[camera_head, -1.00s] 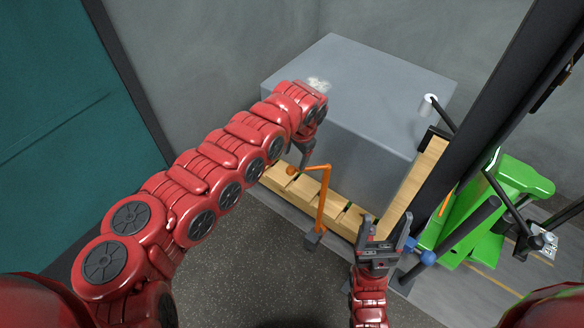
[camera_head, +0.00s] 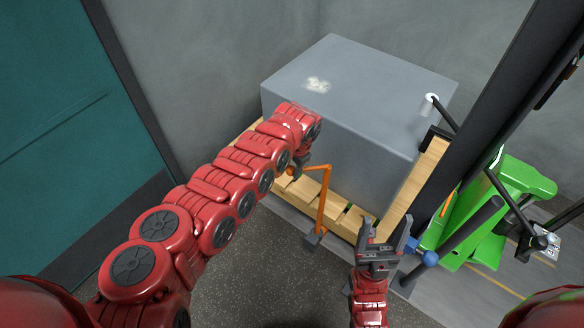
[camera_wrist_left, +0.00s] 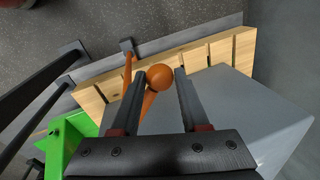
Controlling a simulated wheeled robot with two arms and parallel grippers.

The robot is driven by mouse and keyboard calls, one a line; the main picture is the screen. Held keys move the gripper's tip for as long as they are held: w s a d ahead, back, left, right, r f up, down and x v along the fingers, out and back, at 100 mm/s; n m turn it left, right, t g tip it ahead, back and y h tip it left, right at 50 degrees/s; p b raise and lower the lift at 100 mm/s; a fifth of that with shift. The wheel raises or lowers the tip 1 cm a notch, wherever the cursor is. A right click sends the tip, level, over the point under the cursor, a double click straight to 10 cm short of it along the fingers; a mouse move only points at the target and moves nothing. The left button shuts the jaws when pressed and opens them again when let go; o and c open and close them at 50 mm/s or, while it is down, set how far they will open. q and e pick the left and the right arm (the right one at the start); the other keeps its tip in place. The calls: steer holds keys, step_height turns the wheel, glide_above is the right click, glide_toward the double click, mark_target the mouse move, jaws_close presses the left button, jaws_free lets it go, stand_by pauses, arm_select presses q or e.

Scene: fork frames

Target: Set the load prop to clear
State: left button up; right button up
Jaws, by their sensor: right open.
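The load prop is an orange bent bar (camera_head: 321,205) standing on a dark foot at the front of the wooden pallet (camera_head: 350,222). Its arm ends in an orange ball knob (camera_head: 291,171), which also shows in the left wrist view (camera_wrist_left: 160,77). My left gripper (camera_head: 297,166) is open at the knob, partly hidden by its own arm. In the left wrist view its fingers (camera_wrist_left: 160,72) stand either side of the knob, which looks closer to the left finger; I cannot tell whether they touch. My right gripper (camera_head: 387,224) is open and empty, right of the prop's foot.
A large grey box (camera_head: 370,85) rests on the pallet behind the prop. A green machine (camera_head: 500,205) with dark levers and a dark mast (camera_head: 500,90) stands to the right. A teal panel (camera_head: 70,110) is at the left. The floor (camera_head: 260,260) in front is clear.

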arm_select(q)
jaws_close()
stand_by(1.0)
